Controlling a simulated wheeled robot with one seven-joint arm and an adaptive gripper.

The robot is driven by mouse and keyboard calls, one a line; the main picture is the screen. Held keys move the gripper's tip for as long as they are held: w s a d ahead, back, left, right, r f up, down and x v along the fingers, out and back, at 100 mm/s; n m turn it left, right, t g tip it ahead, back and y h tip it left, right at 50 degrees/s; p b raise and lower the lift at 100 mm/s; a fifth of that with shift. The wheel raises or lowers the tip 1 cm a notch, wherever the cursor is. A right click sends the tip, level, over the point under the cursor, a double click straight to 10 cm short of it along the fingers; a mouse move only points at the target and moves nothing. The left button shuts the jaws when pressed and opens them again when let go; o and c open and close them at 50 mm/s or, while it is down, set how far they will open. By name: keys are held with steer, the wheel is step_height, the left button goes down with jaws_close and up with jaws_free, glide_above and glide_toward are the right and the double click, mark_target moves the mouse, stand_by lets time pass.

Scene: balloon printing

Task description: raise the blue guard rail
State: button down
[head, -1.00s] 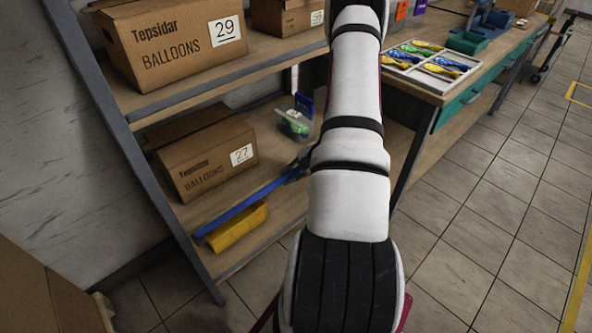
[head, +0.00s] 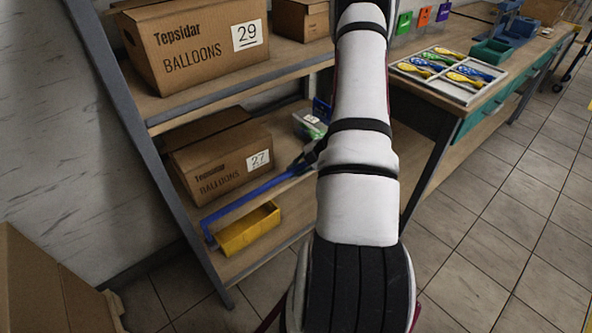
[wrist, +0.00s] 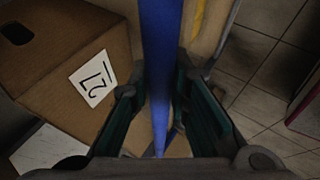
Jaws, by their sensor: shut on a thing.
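The blue guard rail (head: 255,193) runs along the front of the lower shelf, in front of the box marked 27 (head: 215,165) and above the yellow bin (head: 248,230). Its left end has a short downward bend beside the shelf post. My gripper (head: 308,160) is at the rail's right part, mostly hidden behind my arm. In the wrist view, the rail (wrist: 160,50) passes between the green-padded fingers of my gripper (wrist: 166,110), which is shut on it. The rail's right end is hidden in the head view.
Box 29 (head: 200,50) stands on the upper shelf. A clear tub with green contents (head: 308,127) sits on the lower shelf behind my gripper. A workbench with a balloon tray (head: 450,75) is at the right. The tiled floor (head: 490,210) at right is clear.

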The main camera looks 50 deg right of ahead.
steer(key=shift+w, duration=0.15)
steer(key=c, duration=1.5)
jaws_free()
steer(key=v, duration=1.2)
